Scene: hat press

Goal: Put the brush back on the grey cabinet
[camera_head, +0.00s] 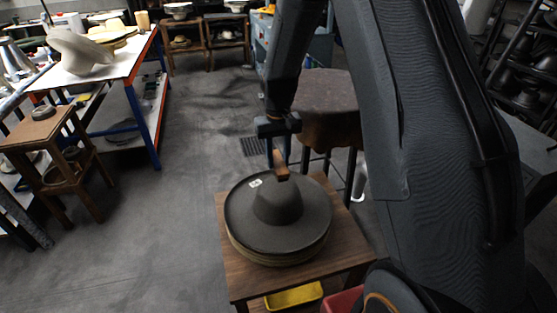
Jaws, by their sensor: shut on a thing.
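My gripper (279,146) hangs at the centre of the head view, pointing down, above the crown of a dark grey hat. It is shut on the brush (281,165), a small brown wooden block whose lower side sits close over the hat crown. I cannot tell whether the brush touches the hat. The hat (277,228) lies on top of a stack of hats on a brown wooden table (245,283). I cannot make out the grey cabinet for certain in this view.
A brown-covered stool (325,112) stands behind the hat table. A yellow tray (293,297) sits low under it. A white-topped bench (105,68) and a small wooden stand (35,128) are at the left. Floor between them is clear. Shelves (520,80) stand at right.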

